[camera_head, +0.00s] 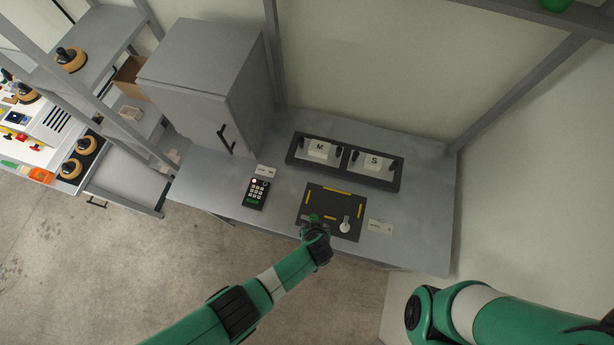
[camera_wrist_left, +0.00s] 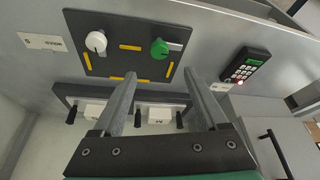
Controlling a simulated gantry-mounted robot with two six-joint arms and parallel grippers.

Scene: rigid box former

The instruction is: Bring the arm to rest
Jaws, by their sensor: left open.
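My left gripper (camera_head: 314,226) is over the front edge of the dark panel (camera_head: 336,190) on the grey bench, beside its green knob (camera_head: 313,217). In the left wrist view my left gripper (camera_wrist_left: 159,75) has its two fingers spread with nothing between them. The green knob (camera_wrist_left: 160,48) lies just beyond the fingertips in that view, and I cannot tell whether they touch it. The panel's white knob (camera_wrist_left: 96,41) stands to the left there. My right arm (camera_head: 500,315) enters at the lower right, its gripper out of the picture.
A dark tray (camera_head: 342,176) with blocks marked M and S stands behind the panel. A keypad (camera_head: 257,193) lies left of it, near a grey cabinet (camera_head: 205,95). A shelf with round-based knobs (camera_head: 71,59) is at the far left. Open floor (camera_head: 120,270) lies in front.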

